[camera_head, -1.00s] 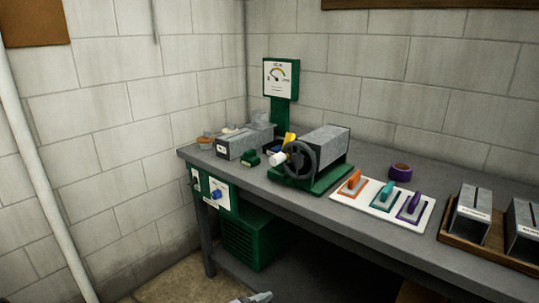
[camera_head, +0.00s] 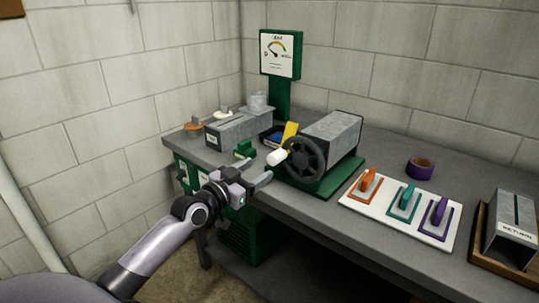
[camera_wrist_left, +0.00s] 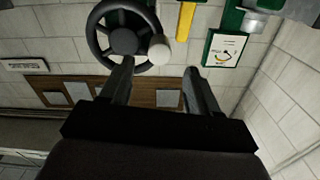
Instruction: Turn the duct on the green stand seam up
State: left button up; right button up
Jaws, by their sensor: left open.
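The grey sheet-metal duct (camera_head: 333,134) lies in the green stand (camera_head: 327,187) on the bench. A black handwheel (camera_head: 304,158) with a white knob (camera_head: 277,157) is at the duct's near end. No seam can be made out on the visible duct faces. My left gripper (camera_head: 260,175) is open and empty, just left of and below the knob. In the left wrist view the handwheel (camera_wrist_left: 123,41) and white knob (camera_wrist_left: 159,54) show beyond the open fingers (camera_wrist_left: 157,85). My right gripper is not in view.
A white board (camera_head: 400,211) with orange, teal and purple handled tools lies to the right. A purple tape roll (camera_head: 420,167) is behind it. A duct labelled RETURN (camera_head: 512,232) sits in a wooden tray. Another duct (camera_head: 238,130) and a green gauge post (camera_head: 281,60) stand behind left.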

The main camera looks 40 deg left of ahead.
aim_at(271, 161)
pick_arm(q)
jog(key=shift+w+r, duration=0.15)
jog(key=shift+w, duration=0.3)
jog(key=shift+w+d, duration=0.15)
jog(key=shift+w, duration=1.4)
jog(key=shift+w+d, duration=0.15)
jog(key=shift+w, duration=1.35)
grip_shut()
